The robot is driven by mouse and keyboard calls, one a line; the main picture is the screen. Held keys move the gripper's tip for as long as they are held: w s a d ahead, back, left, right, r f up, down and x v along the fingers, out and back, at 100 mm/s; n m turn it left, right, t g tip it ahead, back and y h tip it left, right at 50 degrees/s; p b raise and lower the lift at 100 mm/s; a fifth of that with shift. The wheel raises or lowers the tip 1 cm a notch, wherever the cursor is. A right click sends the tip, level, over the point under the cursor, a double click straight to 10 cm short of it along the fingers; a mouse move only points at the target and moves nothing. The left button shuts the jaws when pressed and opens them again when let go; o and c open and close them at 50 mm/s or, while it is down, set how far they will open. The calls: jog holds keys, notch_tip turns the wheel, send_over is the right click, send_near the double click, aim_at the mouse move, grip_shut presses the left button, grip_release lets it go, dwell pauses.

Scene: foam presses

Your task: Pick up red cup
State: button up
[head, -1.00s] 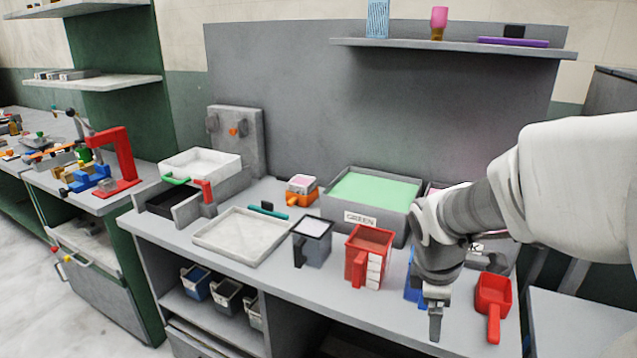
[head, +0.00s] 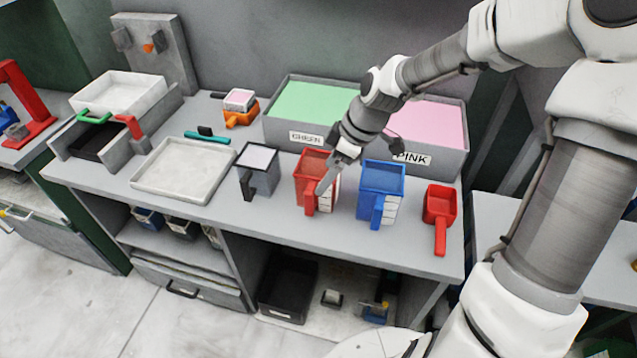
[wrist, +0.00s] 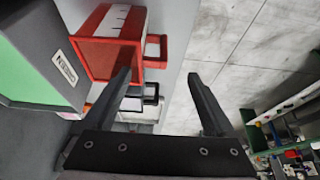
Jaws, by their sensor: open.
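The red cup (head: 313,166), square with a side handle and a white marked scale, stands upright on the grey bench between a dark grey cup and a blue cup. In the wrist view the red cup (wrist: 108,45) fills the upper left, with its handle (wrist: 155,50) pointing right. My gripper (head: 328,182) is at the red cup's right front in the head view and hides part of it. In the wrist view my gripper (wrist: 158,82) is open, with nothing between its fingers. One finger overlaps the cup's edge in the picture; I cannot tell whether it touches.
The blue cup (head: 383,178) stands close on the right, the dark grey cup (head: 257,170) on the left. A red scoop (head: 439,207) lies farther right. The GREEN bin (head: 308,138) and PINK bin (head: 447,160) stand behind. A white tray (head: 150,190) lies left.

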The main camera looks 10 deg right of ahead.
aim_at(306, 200)
jog(key=shift+w+b+x, duration=0.2)
jog(key=shift+b+x, duration=0.15)
jog(key=shift+x, duration=3.05)
jog(key=shift+w+b+x, duration=0.2)
jog(key=shift+b+x, duration=0.15)
jog(key=shift+x, duration=3.05)
jog(key=shift+r, duration=0.1)
grip_shut()
